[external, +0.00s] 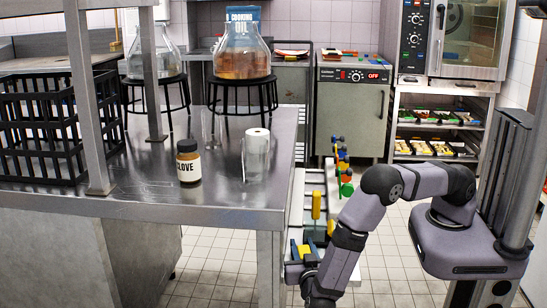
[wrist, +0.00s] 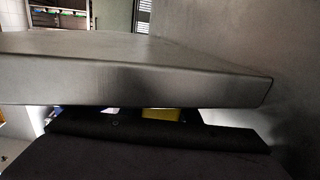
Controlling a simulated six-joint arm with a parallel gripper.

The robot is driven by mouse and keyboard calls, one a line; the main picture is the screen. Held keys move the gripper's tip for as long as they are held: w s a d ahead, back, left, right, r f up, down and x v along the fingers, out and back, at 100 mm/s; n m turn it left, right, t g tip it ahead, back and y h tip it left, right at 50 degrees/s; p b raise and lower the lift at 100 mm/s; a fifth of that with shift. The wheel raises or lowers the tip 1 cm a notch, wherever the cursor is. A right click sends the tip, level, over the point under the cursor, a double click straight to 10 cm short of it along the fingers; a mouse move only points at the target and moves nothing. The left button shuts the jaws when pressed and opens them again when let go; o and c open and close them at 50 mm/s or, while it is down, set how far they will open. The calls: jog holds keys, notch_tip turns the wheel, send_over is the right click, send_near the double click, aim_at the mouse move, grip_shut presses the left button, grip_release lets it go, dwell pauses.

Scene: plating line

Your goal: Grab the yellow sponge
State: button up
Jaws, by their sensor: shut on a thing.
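A small yellow block, which looks like the yellow sponge (external: 304,250), shows at the tip of my gripper (external: 303,258), low beside the right end of the steel table. My gripper is shut on it; its fingers are small and partly hidden. In the wrist view, a yellow patch (wrist: 160,114) shows between the dark gripper parts, and a grey slab edge hides most of it.
The steel table (external: 225,205) stands close left of my gripper and bears a glass with a white roll (external: 256,150), a jar labelled CLOVE (external: 188,163) and a black crate (external: 45,130). A pale rack (external: 300,215) with colored items, one upright and yellow (external: 316,205), stands behind my gripper.

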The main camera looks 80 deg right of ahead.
jog(key=shift+r, duration=0.1)
jog(key=shift+s+r, duration=0.2)
jog(key=shift+r, duration=0.1)
notch_tip(320, 180, up, 6)
jog(key=s, duration=1.9)
jog(key=shift+s+p, duration=0.35)
jog(key=shift+r, duration=0.1)
